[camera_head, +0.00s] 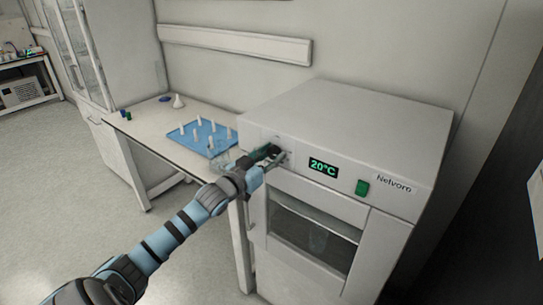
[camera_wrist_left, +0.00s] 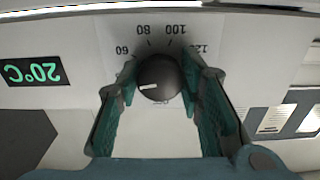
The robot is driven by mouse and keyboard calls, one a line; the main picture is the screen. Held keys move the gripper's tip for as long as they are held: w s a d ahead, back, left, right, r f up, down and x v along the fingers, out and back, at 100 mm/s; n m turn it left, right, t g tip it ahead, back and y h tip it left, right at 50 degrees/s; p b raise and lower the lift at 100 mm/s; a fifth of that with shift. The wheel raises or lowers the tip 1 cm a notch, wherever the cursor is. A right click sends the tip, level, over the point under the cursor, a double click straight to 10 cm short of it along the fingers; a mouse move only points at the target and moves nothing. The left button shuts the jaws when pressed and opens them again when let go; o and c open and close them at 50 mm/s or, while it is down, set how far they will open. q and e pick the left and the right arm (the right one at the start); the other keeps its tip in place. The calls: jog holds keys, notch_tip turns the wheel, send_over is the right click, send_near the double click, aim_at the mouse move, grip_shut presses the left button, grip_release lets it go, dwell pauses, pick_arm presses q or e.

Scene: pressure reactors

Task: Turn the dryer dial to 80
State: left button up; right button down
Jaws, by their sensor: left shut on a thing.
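The dryer (camera_head: 330,125) is a white box with a glass door and a green "20°C" display (camera_head: 323,168); the display appears upside down in the left wrist view (camera_wrist_left: 32,71). Its dial (camera_wrist_left: 160,76) is a round black knob with a white pointer line. The line points left in the left wrist view, below the 60 mark, away from the 80 mark (camera_wrist_left: 143,30). My left gripper (camera_wrist_left: 160,80) is shut on the dial, with a green finger pad on each side. In the head view the left gripper (camera_head: 270,153) largely hides the dial. My right gripper is out of view.
A green switch (camera_head: 362,187) sits right of the display. A white table (camera_head: 155,135) left of the dryer holds a blue rack (camera_head: 196,145) with several white pieces. A cabinet (camera_head: 95,60) stands behind. The floor at the lower left is clear.

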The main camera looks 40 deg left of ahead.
pick_arm(q)
jog(key=shift+m, duration=0.3)
jog(key=shift+f+m+b, duration=0.15)
jog(key=shift+m+b, duration=0.25)
jog(key=shift+m, duration=0.5)
jog(key=m+b, duration=0.1)
jog(key=m, duration=0.4)
jog(key=shift+a, duration=0.1)
jog(key=m+b, duration=0.1)
jog(key=m, duration=0.4)
jog(key=shift+m+b, duration=0.4)
jog(key=shift+m, duration=1.3)
jog(key=o, duration=1)
jog(key=shift+s, duration=0.1)
jog(key=shift+o, duration=0.8)
jog(key=shift+s+r, duration=0.1)
jog(key=shift+r, duration=0.1)
